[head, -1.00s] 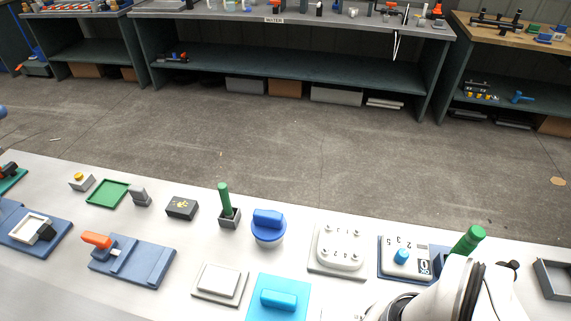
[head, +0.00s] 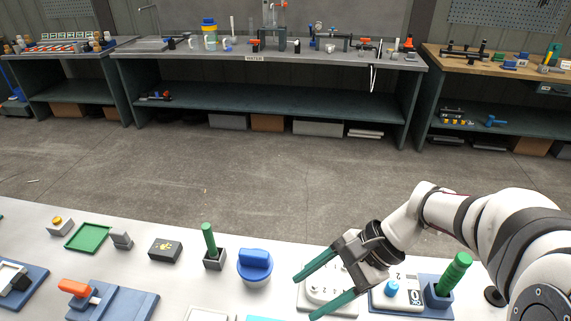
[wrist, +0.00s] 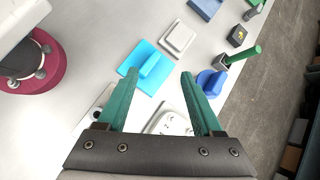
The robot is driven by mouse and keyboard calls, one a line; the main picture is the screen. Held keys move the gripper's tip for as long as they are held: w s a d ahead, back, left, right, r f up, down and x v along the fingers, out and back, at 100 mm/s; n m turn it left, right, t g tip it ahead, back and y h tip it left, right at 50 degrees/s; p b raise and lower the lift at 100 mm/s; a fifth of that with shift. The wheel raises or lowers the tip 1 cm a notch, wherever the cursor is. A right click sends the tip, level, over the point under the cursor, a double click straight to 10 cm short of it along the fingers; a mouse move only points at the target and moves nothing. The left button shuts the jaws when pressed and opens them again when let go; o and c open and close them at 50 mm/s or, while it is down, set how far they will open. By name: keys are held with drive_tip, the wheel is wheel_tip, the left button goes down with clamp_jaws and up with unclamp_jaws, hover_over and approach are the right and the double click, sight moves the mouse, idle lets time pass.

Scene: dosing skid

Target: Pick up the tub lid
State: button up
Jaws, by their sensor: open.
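The tub lid (head: 255,262) is a round blue lid with a raised bar grip, on a pale round tub on the bench, seen in the lower middle of the head view. In the wrist view the lid (wrist: 212,82) is right of the finger tips, partly hidden by the right finger. My gripper (head: 305,298) has two long green fingers, spread apart with nothing between them. It is right of the lid in the head view, above the light grey panel, and apart from the lid. It also shows in the wrist view (wrist: 158,74).
A green-handled post (head: 209,240) stands left of the lid. A light grey panel (head: 345,303) and a blue dial panel (head: 436,311) lie to the right. A cyan plate with a bar handle (wrist: 147,68) and a pale square block (wrist: 177,40) lie near my fingers.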

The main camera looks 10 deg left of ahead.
sight(252, 256)
drive_tip(key=w+f+m+y, duration=0.2)
drive_tip(key=w+f, duration=0.1)
drive_tip(key=w, duration=0.2)
drive_tip(key=w+f+m+t+y, duration=0.1)
drive_tip(key=w+f+m+y, duration=0.1)
drive_tip(key=w+f, duration=0.2)
drive_tip(key=w+a+f+m+t+y, duration=0.1)
drive_tip(key=w+f+m+y, duration=0.1)
drive_tip(key=w, duration=0.4)
drive_tip(key=shift+w+a+f+m, duration=0.15)
drive_tip(key=shift+f+m, duration=0.15)
drive_tip(key=shift+f, duration=0.3)
drive_tip(key=shift+w+d+f+m, duration=0.1)
drive_tip(key=shift+f+m, duration=0.2)
drive_tip(key=shift+f, duration=0.3)
drive_tip(key=x, duration=1)
drive_tip(key=r+x, duration=0.1)
drive_tip(key=x, duration=0.4)
drive_tip(key=shift+w+a+f, duration=0.1)
drive_tip(key=shift+a+f, duration=0.05)
drive_tip(key=shift+a, duration=0.2)
clamp_jaws()
